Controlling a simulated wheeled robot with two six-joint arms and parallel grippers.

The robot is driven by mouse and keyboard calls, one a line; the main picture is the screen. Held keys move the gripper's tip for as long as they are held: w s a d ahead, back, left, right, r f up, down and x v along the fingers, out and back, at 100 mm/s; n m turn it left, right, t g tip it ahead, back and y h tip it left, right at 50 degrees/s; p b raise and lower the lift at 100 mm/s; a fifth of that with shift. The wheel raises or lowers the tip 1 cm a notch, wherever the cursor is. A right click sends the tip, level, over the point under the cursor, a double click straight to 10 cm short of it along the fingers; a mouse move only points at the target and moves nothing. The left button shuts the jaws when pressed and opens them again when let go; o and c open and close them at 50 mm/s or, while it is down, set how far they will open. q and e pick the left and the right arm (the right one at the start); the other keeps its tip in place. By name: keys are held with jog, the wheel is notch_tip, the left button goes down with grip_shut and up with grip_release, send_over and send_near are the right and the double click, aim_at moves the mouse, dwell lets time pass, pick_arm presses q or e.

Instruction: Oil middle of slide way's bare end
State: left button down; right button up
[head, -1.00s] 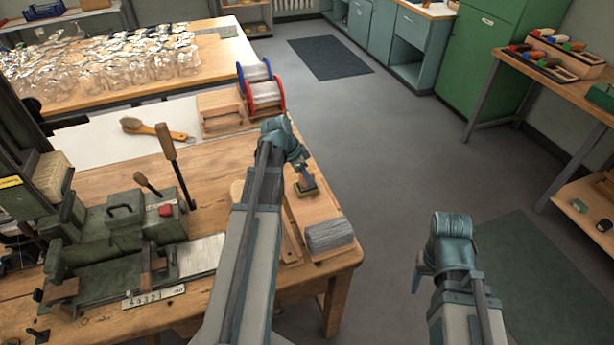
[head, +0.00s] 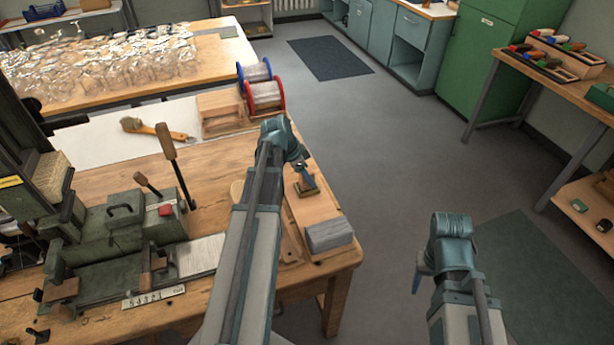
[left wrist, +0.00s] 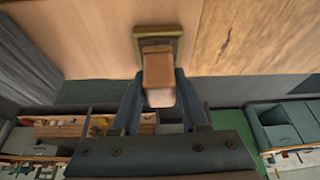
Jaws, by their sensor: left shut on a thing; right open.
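The slide way is a pale grey metal strip (head: 203,256) at the right end of the dark green machine (head: 105,268). Its right end is uncovered, and my left arm passes beside it. My left gripper (head: 306,176) is right of the machine, over a wooden board, well away from the strip.
A grey block (head: 329,236) sits at the near end of the wooden board (head: 312,211). Red and blue spools (head: 262,88) and a brush (head: 155,129) lie farther back. Upright levers (head: 172,160) rise from the machine. Glassware (head: 110,62) crowds the rear table.

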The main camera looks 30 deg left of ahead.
pick_arm(q)
jog(key=shift+r+p, duration=3.5)
jog(key=shift+r, duration=0.05)
jog(key=shift+f, duration=0.1)
pick_arm(e)
notch_tip(320, 180, up, 7)
jog(key=shift+c, duration=0.6)
pick_arm(q)
jog(key=shift+s, duration=0.1)
